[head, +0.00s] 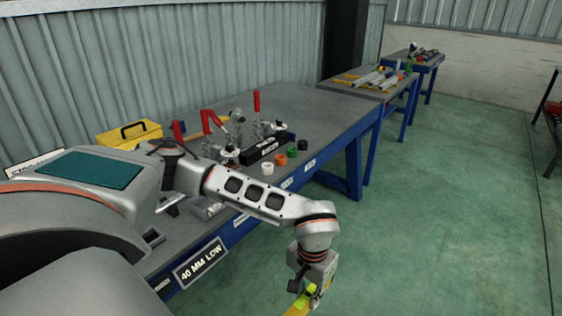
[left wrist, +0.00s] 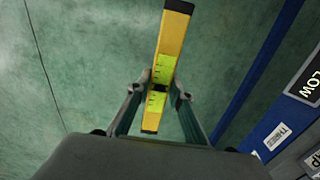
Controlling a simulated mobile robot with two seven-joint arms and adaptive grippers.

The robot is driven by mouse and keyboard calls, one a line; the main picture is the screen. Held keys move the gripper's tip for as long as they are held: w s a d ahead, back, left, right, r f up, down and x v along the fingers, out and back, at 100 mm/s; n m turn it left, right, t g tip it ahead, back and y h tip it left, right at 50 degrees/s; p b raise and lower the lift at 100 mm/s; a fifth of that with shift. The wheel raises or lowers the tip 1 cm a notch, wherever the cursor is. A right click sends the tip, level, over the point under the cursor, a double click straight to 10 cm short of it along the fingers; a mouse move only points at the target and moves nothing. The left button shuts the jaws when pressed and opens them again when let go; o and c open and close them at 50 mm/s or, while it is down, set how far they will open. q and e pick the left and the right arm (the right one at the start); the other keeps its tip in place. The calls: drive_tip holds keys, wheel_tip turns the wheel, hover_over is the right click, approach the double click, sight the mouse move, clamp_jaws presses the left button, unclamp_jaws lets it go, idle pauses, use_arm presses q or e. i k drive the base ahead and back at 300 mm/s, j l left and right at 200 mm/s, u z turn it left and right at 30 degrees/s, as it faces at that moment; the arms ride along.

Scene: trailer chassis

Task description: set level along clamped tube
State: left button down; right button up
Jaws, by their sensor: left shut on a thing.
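A yellow spirit level (head: 299,306) is held in my left gripper (head: 306,288), out past the front edge of the bench and above the green floor. The left wrist view shows the level (left wrist: 174,38) long and upright in the picture, with bright yellow-green vial windows, between the two fingers of the left gripper (left wrist: 160,91). The fingers are shut on it near its middle. Clamps with red handles (head: 257,101) stand on the bench behind my arm. I cannot make out the clamped tube clearly among them. My right gripper is not in view.
The grey-topped bench (head: 320,105) has a blue frame and a "40 MM LOW" sign (head: 201,262) on its front. A yellow toolbox (head: 128,134), a black block (head: 265,148) and small coloured cylinders (head: 279,159) stand on it.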

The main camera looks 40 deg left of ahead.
sight(259, 146)
drive_tip(key=i, duration=1.25)
drive_tip(key=i+u, duration=0.3)
drive_tip(key=i+l+u, duration=0.3)
drive_tip(key=i, duration=0.15)
drive_tip(key=i+j, duration=0.05)
